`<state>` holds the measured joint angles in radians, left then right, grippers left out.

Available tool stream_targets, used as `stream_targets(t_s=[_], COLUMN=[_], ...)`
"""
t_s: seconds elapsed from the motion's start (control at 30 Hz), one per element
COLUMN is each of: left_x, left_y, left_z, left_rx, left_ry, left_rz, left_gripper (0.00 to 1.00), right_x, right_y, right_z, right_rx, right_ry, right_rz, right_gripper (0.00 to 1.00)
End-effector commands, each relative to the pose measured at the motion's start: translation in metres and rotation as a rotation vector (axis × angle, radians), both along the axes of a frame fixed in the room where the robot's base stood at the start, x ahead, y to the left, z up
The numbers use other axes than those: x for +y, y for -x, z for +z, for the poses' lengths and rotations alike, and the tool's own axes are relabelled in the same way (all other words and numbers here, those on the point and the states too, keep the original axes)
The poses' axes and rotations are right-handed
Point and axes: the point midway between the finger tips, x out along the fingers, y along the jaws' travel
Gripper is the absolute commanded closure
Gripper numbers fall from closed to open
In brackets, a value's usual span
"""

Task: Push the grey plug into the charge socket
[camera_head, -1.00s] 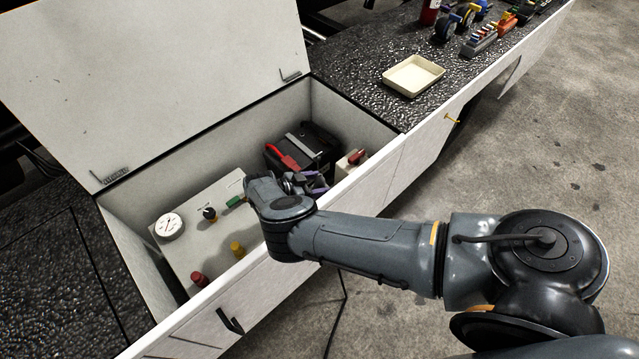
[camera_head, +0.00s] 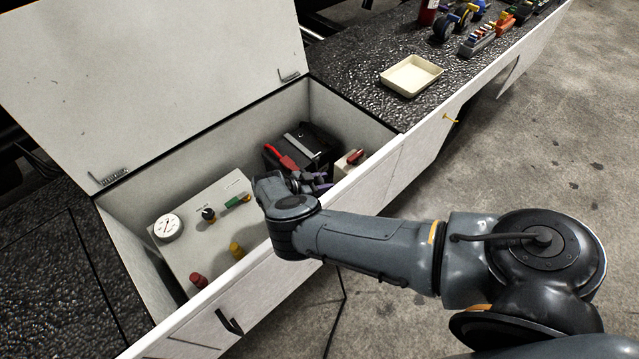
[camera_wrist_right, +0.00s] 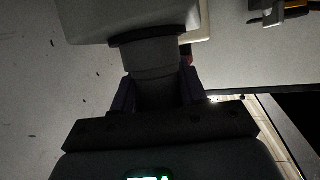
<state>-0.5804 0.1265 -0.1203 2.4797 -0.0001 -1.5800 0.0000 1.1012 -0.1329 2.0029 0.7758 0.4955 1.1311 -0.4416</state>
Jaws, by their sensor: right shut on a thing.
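My right gripper (camera_head: 312,184) reaches over the front wall into the open white bin; its purple fingers are partly hidden by my wrist. In the right wrist view the gripper (camera_wrist_right: 157,88) is shut on the grey plug (camera_wrist_right: 152,62), a grey round body between the fingers. A dark collar and a pale block (camera_wrist_right: 130,18) sit at its far end; whether that block is part of the plug I cannot tell. The plug is hidden in the head view. I cannot make out the charge socket or whether the plug touches it. My left gripper is not in view.
A black battery-like box (camera_head: 318,142) with a red part (camera_head: 284,158) stands inside the bin. Beside it is a pale box with a red switch (camera_head: 355,156). A panel with a gauge (camera_head: 168,227) and knobs lies left. A cream tray (camera_head: 411,76) sits on the counter.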

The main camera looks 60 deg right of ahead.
Motion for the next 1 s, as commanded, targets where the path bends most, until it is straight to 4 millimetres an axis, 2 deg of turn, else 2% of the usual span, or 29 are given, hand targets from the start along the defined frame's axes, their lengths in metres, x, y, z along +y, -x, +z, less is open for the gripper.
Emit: stream_targets(t_s=[0.17, 0.33, 0.57, 1.0], left_x=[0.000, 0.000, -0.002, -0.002], left_y=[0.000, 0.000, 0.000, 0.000], left_z=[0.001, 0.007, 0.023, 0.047], left_rx=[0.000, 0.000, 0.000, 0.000], left_ry=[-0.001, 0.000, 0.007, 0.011], left_rz=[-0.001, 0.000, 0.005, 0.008], left_gripper=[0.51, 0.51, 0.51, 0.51], right_x=[0.000, 0.000, 0.000, -0.071], right_y=[0.000, -0.001, -0.001, 0.049], right_z=[0.003, 0.013, 0.049, 0.093], right_rx=[-0.001, 0.000, 0.000, 0.003], right_ry=[0.001, 0.001, 0.003, 0.003], right_rz=[0.001, 0.001, 0.001, -0.002], right_gripper=[0.95, 0.95, 0.95, 0.95])
